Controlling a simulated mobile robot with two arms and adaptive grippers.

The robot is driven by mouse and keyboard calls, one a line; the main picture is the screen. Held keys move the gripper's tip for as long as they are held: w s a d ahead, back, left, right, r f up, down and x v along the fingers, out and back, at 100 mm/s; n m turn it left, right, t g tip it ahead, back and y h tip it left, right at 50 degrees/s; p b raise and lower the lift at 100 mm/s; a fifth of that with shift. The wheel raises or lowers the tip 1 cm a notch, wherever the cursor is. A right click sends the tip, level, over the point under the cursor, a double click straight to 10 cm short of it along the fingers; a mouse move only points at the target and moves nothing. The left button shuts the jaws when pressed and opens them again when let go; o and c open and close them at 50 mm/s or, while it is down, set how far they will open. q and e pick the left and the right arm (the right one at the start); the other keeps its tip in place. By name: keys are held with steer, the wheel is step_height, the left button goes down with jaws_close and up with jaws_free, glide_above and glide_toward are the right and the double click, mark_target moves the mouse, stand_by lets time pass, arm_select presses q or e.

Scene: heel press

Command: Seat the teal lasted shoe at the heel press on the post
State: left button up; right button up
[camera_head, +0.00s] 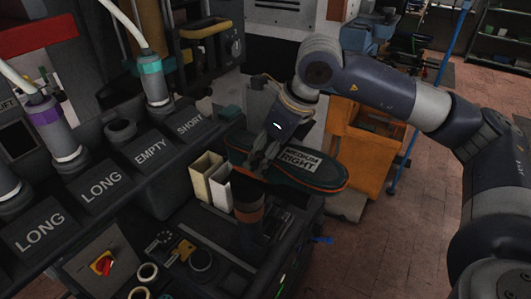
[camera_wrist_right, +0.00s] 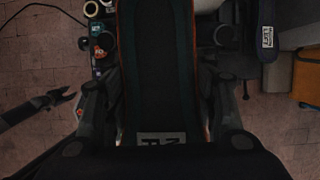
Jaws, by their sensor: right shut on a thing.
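The teal lasted shoe (camera_head: 325,183) shows its dark sole side upward, with a white label reading MEDIUM RIGHT. My right gripper (camera_head: 262,158) is shut on it across its width. In the right wrist view the shoe (camera_wrist_right: 158,70) runs lengthwise between the fingers (camera_wrist_right: 158,115). A dark upright post with a brown band (camera_head: 249,212) stands below the shoe's near side; I cannot tell whether they touch. A dark gripper, apparently my left one (camera_wrist_right: 62,97), shows small at the left of the right wrist view, its jaws parted and empty.
A sloped rack (camera_head: 100,185) labelled LONG, EMPTY and SHORT stands at the left with collared posts. White and cream upright boxes (camera_head: 208,180) stand close left of the shoe. An orange cabinet (camera_head: 360,145) is behind. Rings and a red knob (camera_head: 102,264) are in front.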

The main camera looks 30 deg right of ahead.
steer(key=shift+f+b, duration=0.4)
steer(key=shift+b, duration=0.05)
steer(key=o, duration=1.4)
steer(key=shift+c, duration=0.2)
steer(key=v, duration=1.2)
